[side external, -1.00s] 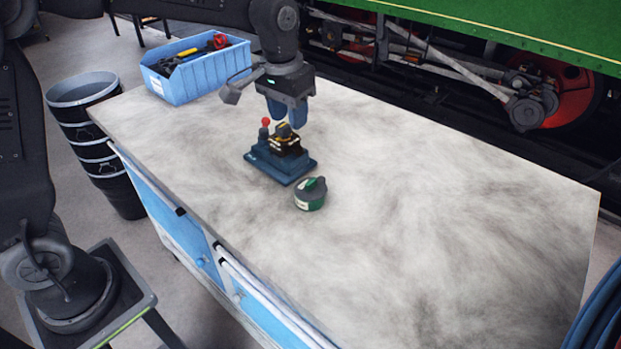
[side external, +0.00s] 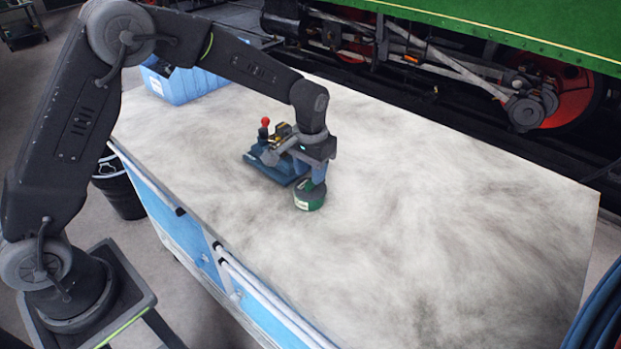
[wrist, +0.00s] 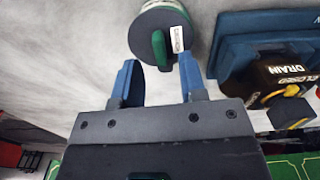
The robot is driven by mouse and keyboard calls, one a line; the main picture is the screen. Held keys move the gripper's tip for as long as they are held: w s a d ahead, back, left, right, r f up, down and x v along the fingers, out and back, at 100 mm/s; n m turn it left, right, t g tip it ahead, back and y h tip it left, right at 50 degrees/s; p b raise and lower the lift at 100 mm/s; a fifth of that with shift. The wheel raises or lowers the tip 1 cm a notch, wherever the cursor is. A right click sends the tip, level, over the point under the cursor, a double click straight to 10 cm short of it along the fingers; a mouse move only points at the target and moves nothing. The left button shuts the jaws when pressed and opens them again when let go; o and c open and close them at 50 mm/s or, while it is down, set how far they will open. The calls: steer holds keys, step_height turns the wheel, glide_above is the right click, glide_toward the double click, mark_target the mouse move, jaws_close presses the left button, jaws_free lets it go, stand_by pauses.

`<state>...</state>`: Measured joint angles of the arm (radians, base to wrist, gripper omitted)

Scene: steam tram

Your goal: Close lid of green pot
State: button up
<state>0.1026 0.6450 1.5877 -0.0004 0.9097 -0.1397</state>
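The green pot (side external: 308,199) stands on the table; its side is green with a white label. In the wrist view its grey lid (wrist: 142,22) carries a raised green handle (wrist: 159,48). The lid appears to rest on the pot; I cannot tell whether it is fully closed. My gripper (side external: 316,178) is right above the pot, pointing down, and hides part of its top. In the wrist view my gripper (wrist: 158,64) has its blue fingers spread apart, with the handle's near end between the tips and nothing visibly gripped.
A dark blue device (side external: 279,168) with a red-knobbed lever (side external: 265,122) stands close beside the pot. Its black block carries "DRAIN" and "CLOSED" lettering (wrist: 284,74) in the wrist view. A blue bin (side external: 190,84) is at the back left. The table's right side (side external: 450,220) is clear.

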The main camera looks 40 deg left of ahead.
steer(key=shift+f, duration=1.45)
jaws_close()
